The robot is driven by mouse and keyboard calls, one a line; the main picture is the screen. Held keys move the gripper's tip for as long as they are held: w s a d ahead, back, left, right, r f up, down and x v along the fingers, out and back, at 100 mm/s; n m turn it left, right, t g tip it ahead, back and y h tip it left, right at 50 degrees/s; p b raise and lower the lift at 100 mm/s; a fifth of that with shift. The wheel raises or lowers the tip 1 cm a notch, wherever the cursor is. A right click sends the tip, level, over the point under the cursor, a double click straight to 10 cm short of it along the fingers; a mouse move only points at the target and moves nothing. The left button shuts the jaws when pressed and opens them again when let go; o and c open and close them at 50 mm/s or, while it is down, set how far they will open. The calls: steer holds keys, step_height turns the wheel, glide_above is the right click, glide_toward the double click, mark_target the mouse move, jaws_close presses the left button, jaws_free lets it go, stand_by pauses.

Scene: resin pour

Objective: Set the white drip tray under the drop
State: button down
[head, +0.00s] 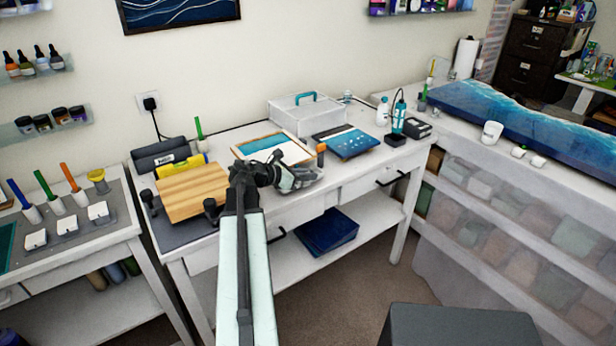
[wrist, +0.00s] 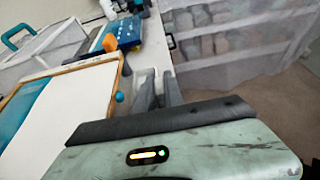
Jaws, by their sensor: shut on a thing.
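My gripper (head: 304,178) is over the front edge of the white workbench (head: 330,200), right of a framed blue-and-white panel (head: 270,147). In the wrist view its two dark fingers (wrist: 158,92) are shut with a narrow pale strip between them. This is likely the white drip tray, but it is mostly hidden and hard to tell from the white bench. No drop can be made out in either view.
A wooden board (head: 193,190) lies on the left of the bench. A clear box with a blue handle (head: 298,112), a blue panel (head: 346,142) and bottles stand behind.

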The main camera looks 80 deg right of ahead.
steer(key=shift+s+a+f, duration=0.1)
steer(key=shift+a+f, duration=0.15)
steer(key=shift+f, duration=0.05)
steer(key=c, duration=1.5)
jaws_free()
steer(key=shift+f+b, duration=0.1)
steer(key=shift+b, duration=0.2)
steer(key=shift+o, duration=0.2)
steer(key=shift+w+a+r+p, duration=0.15)
steer(key=shift+w+r+p, duration=0.05)
steer(key=shift+r+p, duration=0.3)
steer(key=shift+w+a+r+p, duration=0.1)
steer(key=shift+w+r+p, duration=0.05)
steer(key=shift+r+p, duration=0.3)
steer(key=p+v, duration=0.4)
steer(key=v, duration=0.7)
steer(key=shift+w+d, duration=0.1)
steer(key=shift+d, duration=0.05)
